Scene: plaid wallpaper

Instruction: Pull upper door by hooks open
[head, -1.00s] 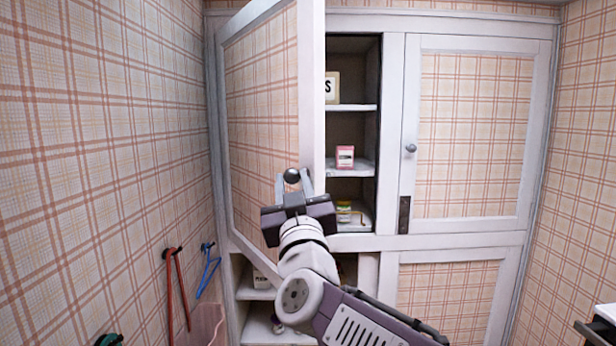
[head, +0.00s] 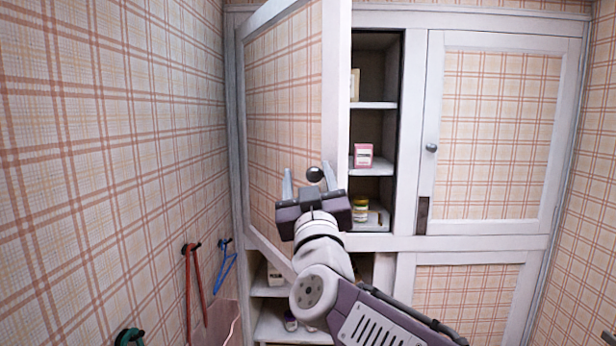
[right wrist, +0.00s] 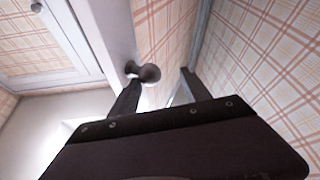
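The upper left cupboard door (head: 285,110), a white frame with a plaid panel, stands swung open toward me beside the hooks (head: 223,244) on the left wall. Its dark round knob (head: 315,174) is near the free edge; it also shows in the right wrist view (right wrist: 148,73). My right gripper (head: 306,170) is at the knob with its fingers spread wide. In the right wrist view (right wrist: 160,78) the knob lies close to the left finger, and I cannot tell whether they touch. My left gripper is not in view.
Shelves behind the door hold a pink box (head: 363,156) and a jar (head: 360,210). The upper right door (head: 495,135) is closed. A red hanger (head: 194,285) and a blue one (head: 224,267) hang on the left wall. Lower shelves (head: 290,335) stand open below.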

